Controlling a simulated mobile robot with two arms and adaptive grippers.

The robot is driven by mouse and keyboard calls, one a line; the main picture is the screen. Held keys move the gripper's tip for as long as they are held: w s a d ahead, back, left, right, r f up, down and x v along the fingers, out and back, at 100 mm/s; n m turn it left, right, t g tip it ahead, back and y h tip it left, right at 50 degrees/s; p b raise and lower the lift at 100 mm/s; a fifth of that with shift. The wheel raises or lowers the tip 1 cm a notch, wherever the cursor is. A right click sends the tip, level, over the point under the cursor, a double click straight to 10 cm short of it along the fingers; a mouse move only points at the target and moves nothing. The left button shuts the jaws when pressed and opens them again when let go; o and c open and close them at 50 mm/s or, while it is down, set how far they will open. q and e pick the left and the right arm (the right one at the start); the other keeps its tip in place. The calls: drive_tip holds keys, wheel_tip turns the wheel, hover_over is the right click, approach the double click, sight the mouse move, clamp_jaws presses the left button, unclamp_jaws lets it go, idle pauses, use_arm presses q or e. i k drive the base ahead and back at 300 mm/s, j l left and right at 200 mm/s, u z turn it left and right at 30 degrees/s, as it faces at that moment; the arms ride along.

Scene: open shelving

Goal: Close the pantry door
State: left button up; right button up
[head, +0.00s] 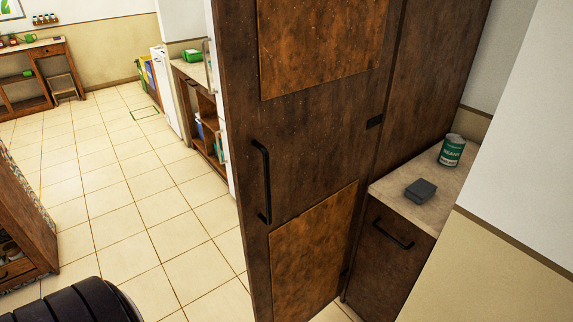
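The pantry door (305,140) is a tall dark brown wooden door with two lighter orange-brown panels, in the middle of the head view. It appears to stand swung out from the tall brown cabinet side (435,75) on its right, with a dark hinge (375,121) between them. A long black vertical bar handle (264,182) is on the door near its left edge. Nothing touches the handle. The pantry's inside is hidden. Neither of my grippers is in view.
A low cabinet with a pale countertop (405,202) stands right of the door, holding a green can (452,150) and a dark box (421,190). A wooden cabinet (20,235) is at left. Open tiled floor (150,200) lies left of the door.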

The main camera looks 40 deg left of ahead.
sight(303, 84)
drive_tip(key=u, duration=1)
